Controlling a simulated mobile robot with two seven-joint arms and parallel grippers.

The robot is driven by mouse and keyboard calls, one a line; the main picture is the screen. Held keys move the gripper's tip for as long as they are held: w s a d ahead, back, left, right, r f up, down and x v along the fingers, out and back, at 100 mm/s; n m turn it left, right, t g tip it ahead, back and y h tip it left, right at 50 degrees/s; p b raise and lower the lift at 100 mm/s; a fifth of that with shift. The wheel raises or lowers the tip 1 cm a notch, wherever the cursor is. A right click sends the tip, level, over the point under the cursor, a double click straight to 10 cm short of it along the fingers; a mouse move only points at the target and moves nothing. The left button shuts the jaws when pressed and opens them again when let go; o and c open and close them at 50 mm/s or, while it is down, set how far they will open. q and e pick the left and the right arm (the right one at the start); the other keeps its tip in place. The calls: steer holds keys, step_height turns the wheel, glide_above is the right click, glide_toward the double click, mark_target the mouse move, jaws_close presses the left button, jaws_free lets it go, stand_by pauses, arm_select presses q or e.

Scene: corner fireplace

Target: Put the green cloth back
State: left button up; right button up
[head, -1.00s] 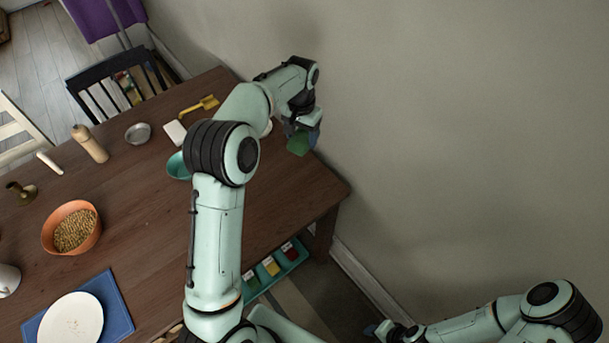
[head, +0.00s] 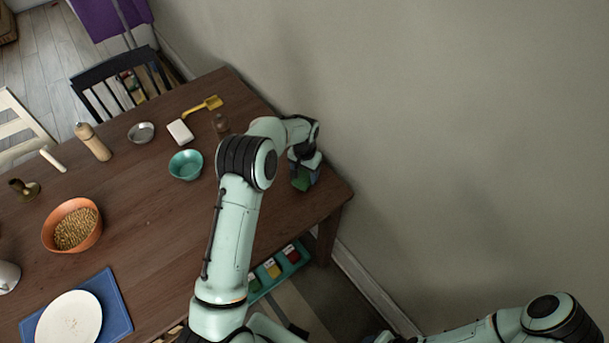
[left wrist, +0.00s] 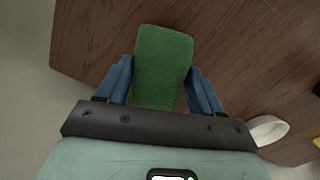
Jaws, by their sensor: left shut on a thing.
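The green cloth (head: 301,184) is in my left gripper (head: 305,168), over the table's right corner beside the wall. In the left wrist view the cloth (left wrist: 162,62) shows as a textured green block between the two blue fingers of the gripper (left wrist: 160,70), which is shut on it. I cannot tell whether the cloth touches the tabletop. A teal tray (head: 286,277) with labelled compartments sits low beside the table. Its compartments show green, yellow and red contents, and my left arm covers part of it. Only a sliver of my right gripper (head: 384,338) shows at the bottom edge.
The wooden table (head: 150,225) holds a teal bowl (head: 186,165), a white block (head: 180,132), a yellow tool (head: 205,104), a metal dish (head: 141,132), a pepper mill (head: 93,142) and an orange bowl (head: 72,225). The wall (head: 450,150) stands close on the right.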

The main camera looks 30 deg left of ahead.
mark_target(305, 173)
arm_select(q)
steer(key=shift+f, duration=0.9)
steer(key=shift+f, duration=0.2)
steer(key=o, duration=1)
steer(key=shift+r, duration=0.15)
step_height(305, 173, up, 12)
steer(key=shift+r, duration=0.1)
